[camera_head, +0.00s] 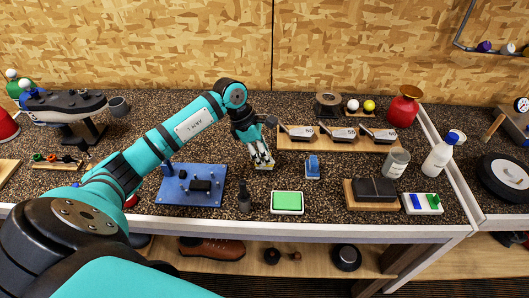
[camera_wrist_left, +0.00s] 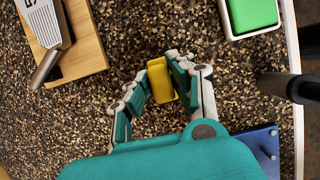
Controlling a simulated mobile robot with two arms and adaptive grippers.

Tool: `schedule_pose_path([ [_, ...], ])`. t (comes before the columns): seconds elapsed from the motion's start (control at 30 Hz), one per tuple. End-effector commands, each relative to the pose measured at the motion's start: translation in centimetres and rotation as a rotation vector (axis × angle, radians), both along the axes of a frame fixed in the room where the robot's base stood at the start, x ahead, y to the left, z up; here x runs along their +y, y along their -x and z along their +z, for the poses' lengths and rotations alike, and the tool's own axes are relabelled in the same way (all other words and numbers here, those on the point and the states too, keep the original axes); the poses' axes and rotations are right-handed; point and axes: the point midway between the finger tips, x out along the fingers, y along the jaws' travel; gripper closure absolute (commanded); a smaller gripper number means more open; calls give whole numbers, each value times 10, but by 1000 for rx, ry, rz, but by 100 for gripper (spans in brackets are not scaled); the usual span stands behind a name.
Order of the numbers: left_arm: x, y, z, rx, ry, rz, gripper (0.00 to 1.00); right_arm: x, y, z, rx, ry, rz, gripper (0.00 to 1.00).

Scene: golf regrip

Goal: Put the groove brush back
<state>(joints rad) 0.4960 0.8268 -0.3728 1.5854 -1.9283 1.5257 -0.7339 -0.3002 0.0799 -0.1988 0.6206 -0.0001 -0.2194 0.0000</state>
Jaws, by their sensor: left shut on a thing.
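My left gripper (camera_head: 262,160) is shut on a small yellow block, which appears to be the groove brush (camera_head: 264,167). It is low over the dark speckled bench top, in front of the left end of the club-head board. In the left wrist view, the yellow block (camera_wrist_left: 160,86) sits between the two fingers of my left gripper (camera_wrist_left: 167,80). Its underside and any bristles are hidden, and I cannot tell whether it touches the bench. My right gripper is not in view.
The wooden board (camera_head: 340,146) with several club heads lies behind. A blue item (camera_head: 312,166) stands right of the gripper. A green pad in a white tray (camera_head: 287,202), a dark bottle (camera_head: 244,197) and a blue plate (camera_head: 212,172) are nearer the front edge. Bare bench lies between them.

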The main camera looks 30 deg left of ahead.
Motion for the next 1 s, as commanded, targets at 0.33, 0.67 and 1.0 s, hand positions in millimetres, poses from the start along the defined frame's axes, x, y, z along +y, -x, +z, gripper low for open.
schedule_pose_path([
  [0.33,0,0,-3,0,0,-1,59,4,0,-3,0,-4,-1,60],
  [0.67,0,0,0,1,0,0,56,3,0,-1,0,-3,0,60],
  [1.0,20,8,47,-6,-5,1,56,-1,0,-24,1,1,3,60],
])
